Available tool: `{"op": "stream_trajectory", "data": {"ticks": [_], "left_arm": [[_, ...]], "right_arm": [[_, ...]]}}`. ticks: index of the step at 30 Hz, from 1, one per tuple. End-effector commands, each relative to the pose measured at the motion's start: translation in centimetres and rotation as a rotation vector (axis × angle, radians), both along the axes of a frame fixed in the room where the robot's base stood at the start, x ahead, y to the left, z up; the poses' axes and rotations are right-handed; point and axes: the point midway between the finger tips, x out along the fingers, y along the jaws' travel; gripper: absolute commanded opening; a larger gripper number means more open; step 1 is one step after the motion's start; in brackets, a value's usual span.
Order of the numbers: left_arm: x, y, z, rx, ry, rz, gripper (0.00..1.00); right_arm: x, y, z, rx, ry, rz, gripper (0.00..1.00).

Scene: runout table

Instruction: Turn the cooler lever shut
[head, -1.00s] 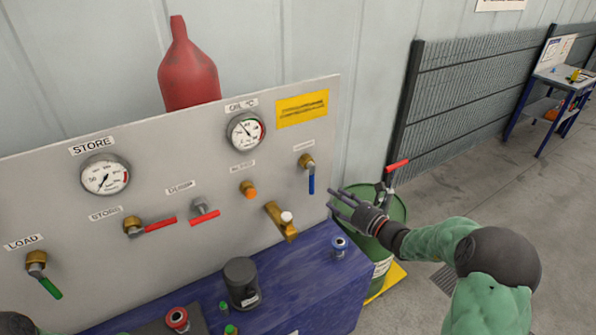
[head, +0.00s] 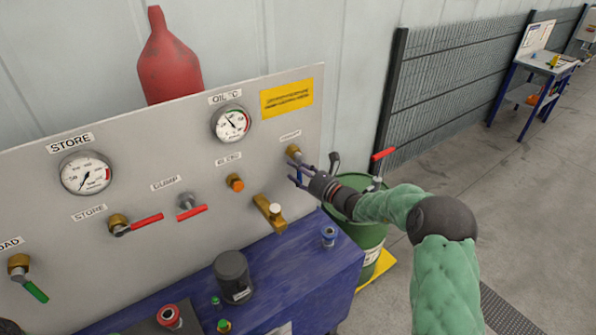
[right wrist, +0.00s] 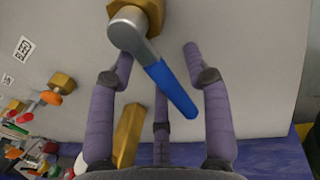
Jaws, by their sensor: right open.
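The cooler lever has a blue handle and a brass body (head: 293,150) at the right end of the grey panel, under a small label too blurred to read. In the right wrist view its blue handle (right wrist: 170,90) slants down and right from a grey hub below the brass body (right wrist: 150,12). My right gripper (head: 297,178) is at this lever, its fingers partly hiding the handle in the head view. In the right wrist view its fingers (right wrist: 155,85) are spread around the handle, open, with no clear grip on it. My left gripper is not in view.
The panel (head: 130,260) also carries gauges, red-handled levers (head: 145,222), a green-handled lever (head: 36,291) and a brass fitting (head: 268,212). A blue bench (head: 300,265) juts out below. A green drum (head: 365,235) with a red-handled valve stands right of it.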

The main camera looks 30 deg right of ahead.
Motion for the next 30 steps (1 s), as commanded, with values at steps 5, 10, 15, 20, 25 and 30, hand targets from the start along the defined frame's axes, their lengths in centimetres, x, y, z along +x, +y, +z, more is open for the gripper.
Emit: {"op": "stream_trajectory", "data": {"ticks": [5, 10, 15, 20, 25, 30], "left_arm": [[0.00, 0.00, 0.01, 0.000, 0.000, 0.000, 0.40], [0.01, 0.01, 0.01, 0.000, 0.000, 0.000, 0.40], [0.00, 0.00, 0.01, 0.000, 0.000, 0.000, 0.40], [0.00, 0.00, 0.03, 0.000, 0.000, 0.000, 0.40], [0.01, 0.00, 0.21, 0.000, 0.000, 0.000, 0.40], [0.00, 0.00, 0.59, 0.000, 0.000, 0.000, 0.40]], "right_arm": [[0.03, -0.01, 0.05, -0.001, 0.000, 0.000, 0.50], [0.02, 0.00, 0.05, -0.001, 0.000, 0.000, 0.16], [0.02, -0.02, 0.05, -0.001, 0.000, 0.000, 0.00], [0.01, 0.01, 0.06, 0.005, 0.000, 0.000, 0.00], [0.00, 0.21, 0.12, 0.046, 0.004, 0.000, 0.00], [-0.03, 0.67, 0.26, 0.139, 0.011, 0.000, 0.00]]}}
